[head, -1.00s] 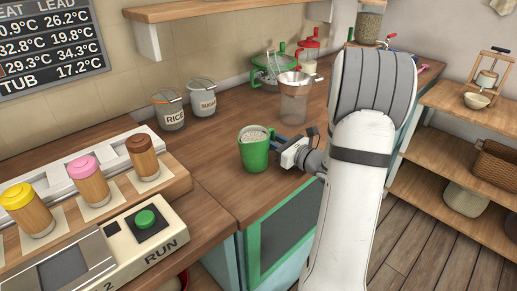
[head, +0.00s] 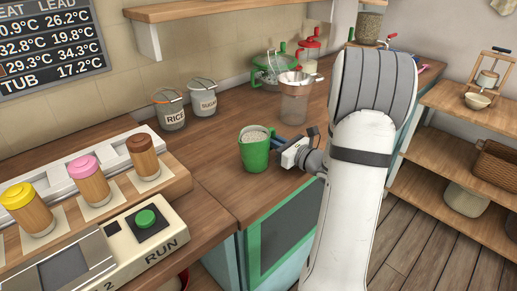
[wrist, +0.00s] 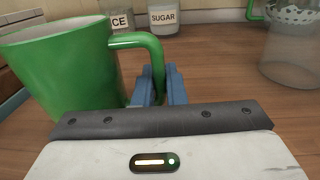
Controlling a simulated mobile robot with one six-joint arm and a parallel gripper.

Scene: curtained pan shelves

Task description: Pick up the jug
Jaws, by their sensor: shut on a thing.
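The green jug (head: 255,152) stands upright on the wooden counter and is filled near its rim with a pale, grainy content. It also shows at the left of the wrist view (wrist: 60,75), with its handle (wrist: 155,60) toward me. My gripper (head: 280,142) is at the jug's right side. In the wrist view its blue fingers (wrist: 159,88) are shut on the jug's handle, one on each side. I cannot tell whether the jug's base is lifted off the counter.
Rice (head: 169,112) and sugar (head: 203,99) containers stand behind the jug. A clear container with a sieve (head: 294,100) stands behind and to the right. A control panel with a green button (head: 146,218) is at left front. The counter's front edge is close to the jug.

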